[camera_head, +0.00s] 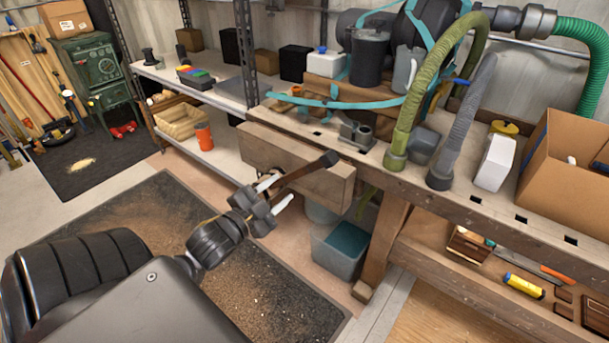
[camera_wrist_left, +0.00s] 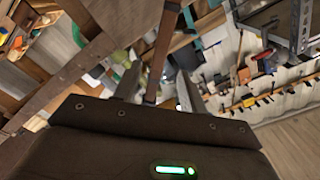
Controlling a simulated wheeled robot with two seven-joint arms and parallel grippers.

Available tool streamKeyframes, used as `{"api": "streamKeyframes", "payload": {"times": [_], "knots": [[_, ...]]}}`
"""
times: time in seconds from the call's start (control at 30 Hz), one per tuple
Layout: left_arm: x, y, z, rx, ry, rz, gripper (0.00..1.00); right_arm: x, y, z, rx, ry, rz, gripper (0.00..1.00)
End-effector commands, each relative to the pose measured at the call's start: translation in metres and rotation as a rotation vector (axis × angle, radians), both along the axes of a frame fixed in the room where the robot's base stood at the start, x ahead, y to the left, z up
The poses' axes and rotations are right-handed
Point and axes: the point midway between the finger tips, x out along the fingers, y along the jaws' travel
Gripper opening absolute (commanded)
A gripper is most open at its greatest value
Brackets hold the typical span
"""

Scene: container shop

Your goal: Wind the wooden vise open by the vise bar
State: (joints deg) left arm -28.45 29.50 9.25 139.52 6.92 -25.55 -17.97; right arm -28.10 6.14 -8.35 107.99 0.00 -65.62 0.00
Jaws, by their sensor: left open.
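The wooden vise (camera_head: 322,184) is a thick wooden jaw board on the front of the workbench, near the middle of the head view. The vise bar (camera_head: 303,172) is a brown bar with a dark end cap, slanting across the front of the jaw. My left gripper (camera_head: 276,191) is at the bar's lower left end, its pale fingers open, one on each side of the bar. In the left wrist view the bar (camera_wrist_left: 160,55) runs between the two spread fingers (camera_wrist_left: 157,90). Whether a finger touches it is unclear. My right gripper is not in view.
The workbench (camera_head: 455,205) carries a green hose (camera_head: 430,80), a grey hose (camera_head: 465,120), a white bottle (camera_head: 495,162) and a cardboard box (camera_head: 575,165). A grey bin (camera_head: 338,255) stands below the vise. A dark mat (camera_head: 150,215) covers the floor in front.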

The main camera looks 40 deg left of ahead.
Motion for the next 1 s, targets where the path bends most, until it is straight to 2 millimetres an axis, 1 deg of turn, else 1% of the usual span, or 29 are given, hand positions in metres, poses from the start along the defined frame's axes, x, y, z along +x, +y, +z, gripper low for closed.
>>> {"api": "streamKeyframes", "payload": {"times": [0.13,0.23,0.37,0.5,0.7,0.83,1.0], "knots": [[0.001,-0.001,0.003,0.001,-0.004,-0.001,0.42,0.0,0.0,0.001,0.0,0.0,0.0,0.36],[0.009,0.0,0.003,0.001,-0.006,-0.001,0.42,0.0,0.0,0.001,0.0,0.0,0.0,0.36],[0.03,0.0,0.003,0.001,-0.006,-0.001,0.42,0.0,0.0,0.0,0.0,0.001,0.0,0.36],[0.057,0.001,0.003,0.001,-0.006,-0.001,0.42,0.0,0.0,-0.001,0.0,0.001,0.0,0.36],[0.089,0.002,0.002,0.0,-0.005,-0.001,0.42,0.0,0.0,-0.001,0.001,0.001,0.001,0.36],[0.102,0.002,0.002,0.0,-0.004,-0.001,0.42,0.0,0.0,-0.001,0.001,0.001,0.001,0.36],[0.108,0.002,0.001,0.0,-0.003,-0.001,0.42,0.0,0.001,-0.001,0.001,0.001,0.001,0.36]]}}
